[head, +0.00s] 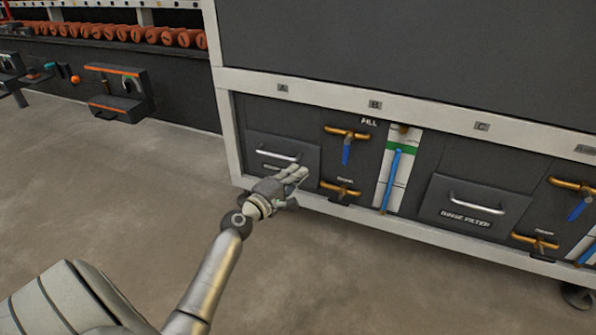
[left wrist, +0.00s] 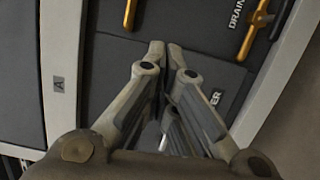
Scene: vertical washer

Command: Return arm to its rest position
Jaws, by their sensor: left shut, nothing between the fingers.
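My left arm reaches forward from the bottom of the head view. My left gripper (head: 303,172) is shut and empty, in front of the filter drawer (head: 307,158) in bay A of the washer. In the left wrist view the fingertips (left wrist: 166,52) are together before the dark drawer front. The fingers cover part of the drawer's lettering, and I cannot tell whether they touch it. The drawer's silver handle (head: 279,153) is just left of the gripper in the head view. My right gripper is not in view.
Bronze fill (head: 347,133) and drain (head: 341,190) valve handles are right of the gripper. A second drawer labelled rinse filter (head: 470,205) is further right. The white lower frame rail (head: 390,228) runs below. The concrete floor in front is clear.

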